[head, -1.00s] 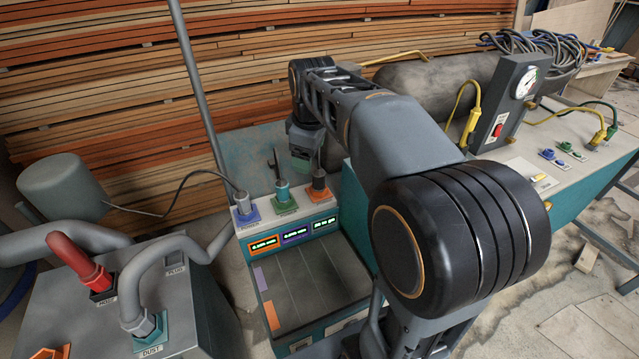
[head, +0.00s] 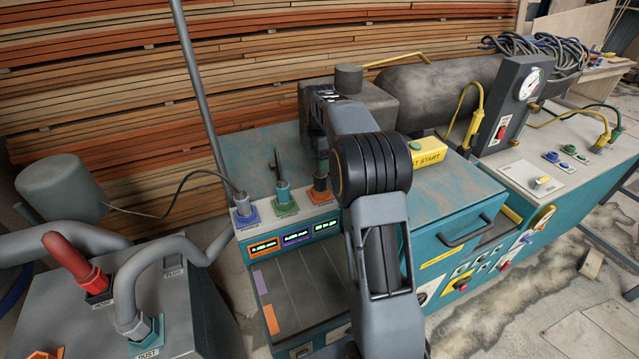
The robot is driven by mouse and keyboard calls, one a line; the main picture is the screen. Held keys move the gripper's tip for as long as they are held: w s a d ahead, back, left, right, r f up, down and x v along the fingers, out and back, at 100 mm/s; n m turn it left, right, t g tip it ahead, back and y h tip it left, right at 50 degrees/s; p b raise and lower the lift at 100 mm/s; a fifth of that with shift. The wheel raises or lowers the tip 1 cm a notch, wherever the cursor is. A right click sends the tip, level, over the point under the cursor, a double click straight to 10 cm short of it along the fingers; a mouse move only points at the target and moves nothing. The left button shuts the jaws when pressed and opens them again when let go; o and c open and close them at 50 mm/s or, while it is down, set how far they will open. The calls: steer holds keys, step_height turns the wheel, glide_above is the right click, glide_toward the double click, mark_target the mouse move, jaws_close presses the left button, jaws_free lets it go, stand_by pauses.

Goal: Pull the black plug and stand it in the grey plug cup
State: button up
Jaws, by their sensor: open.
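A dark plug (head: 320,182), which looks like the black plug, stands upright in the orange socket at the right end of a row of three on the small console. My gripper (head: 321,160) is open and points down just above or around this plug. Its fingers are small and partly hidden by my arm, so I cannot tell whether they touch the plug. The grey plug cup (head: 174,262), by the PLUG label, is on top of the grey cabinet at the left and looks empty.
A teal plug (head: 283,192) stands in the green socket. A grey plug (head: 241,203) with a black cable stands in the blue socket. A grey hose (head: 150,270) and a red hose end (head: 75,262) rise from the left cabinet. A grey pole (head: 197,90) stands behind the console.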

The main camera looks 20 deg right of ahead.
mark_target(320, 183)
steer(key=shift+w+d+f+p, duration=0.1)
steer(key=shift+f+p, duration=0.3)
steer(key=shift+f, duration=1.3)
steer(key=shift+w+f+p, duration=0.1)
steer(key=shift+f+p, duration=0.25)
steer(key=shift+f, duration=1.35)
steer(key=c, duration=1.1)
